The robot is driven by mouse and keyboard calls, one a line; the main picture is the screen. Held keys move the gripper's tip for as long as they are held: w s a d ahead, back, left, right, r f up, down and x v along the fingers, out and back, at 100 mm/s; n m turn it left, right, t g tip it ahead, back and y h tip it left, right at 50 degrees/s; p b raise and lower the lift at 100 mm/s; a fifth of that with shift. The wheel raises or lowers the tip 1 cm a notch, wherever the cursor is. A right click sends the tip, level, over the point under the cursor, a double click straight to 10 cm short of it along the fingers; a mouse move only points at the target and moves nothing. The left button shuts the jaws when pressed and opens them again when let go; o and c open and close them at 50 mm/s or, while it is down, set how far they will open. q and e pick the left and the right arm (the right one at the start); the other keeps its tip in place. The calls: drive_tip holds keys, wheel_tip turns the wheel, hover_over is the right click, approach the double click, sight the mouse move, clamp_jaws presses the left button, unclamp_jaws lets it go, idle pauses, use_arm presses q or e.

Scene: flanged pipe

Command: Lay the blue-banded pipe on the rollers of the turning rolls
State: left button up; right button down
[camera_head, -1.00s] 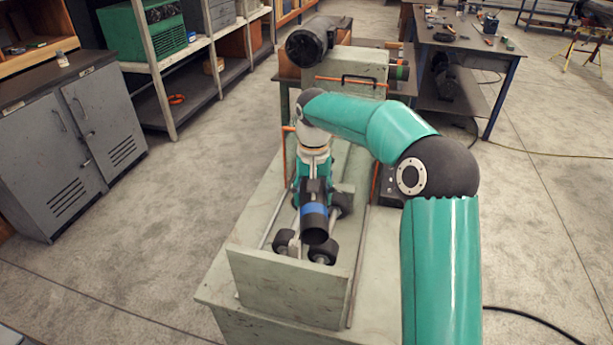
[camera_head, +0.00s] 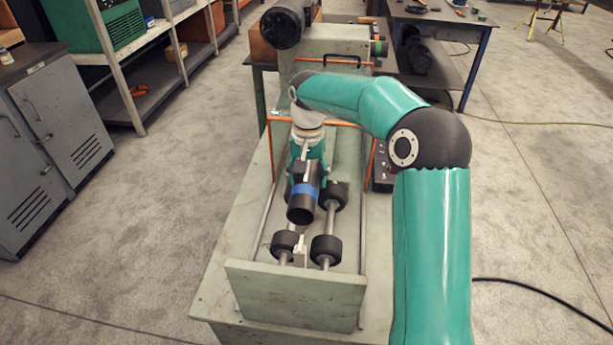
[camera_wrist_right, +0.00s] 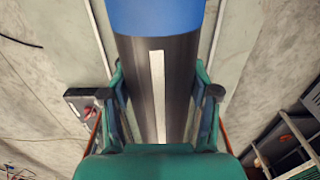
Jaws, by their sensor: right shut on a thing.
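The dark pipe with a blue band (camera_head: 304,190) is in my right gripper (camera_head: 307,168) in the head view. Its open near end points towards me, above the turning rolls' frame. The wrist view shows the fingers of my right gripper (camera_wrist_right: 161,95) on both sides of the dark pipe (camera_wrist_right: 178,75), with a pale stripe along it and the blue band at the top. The turning rolls show black rollers: two at the front (camera_head: 326,250) and one at the back right (camera_head: 336,193). The pipe's end is behind the front pair. I cannot tell whether the pipe touches any roller.
The rolls stand on a pale bench with an upright front plate (camera_head: 296,297). Behind is a headstock with a dark round chuck (camera_head: 282,27). An orange bar (camera_head: 345,124) runs near my wrist.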

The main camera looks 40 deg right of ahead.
drive_tip(key=shift+s+d+f+b, duration=0.2)
drive_tip(key=shift+f+b, duration=0.1)
drive_tip(key=shift+f, duration=0.05)
drive_tip(key=shift+s+d+f+b, duration=0.15)
drive_tip(key=shift+s+f+b, duration=0.05)
drive_tip(key=shift+f+b, duration=0.15)
wheel_tip(320, 180, down, 10)
drive_tip(key=b, duration=0.7)
drive_tip(key=shift+r, duration=0.25)
drive_tip(key=shift+c, duration=1)
unclamp_jaws()
drive_tip(key=shift+o, duration=1)
drive_tip(key=shift+f, duration=0.1)
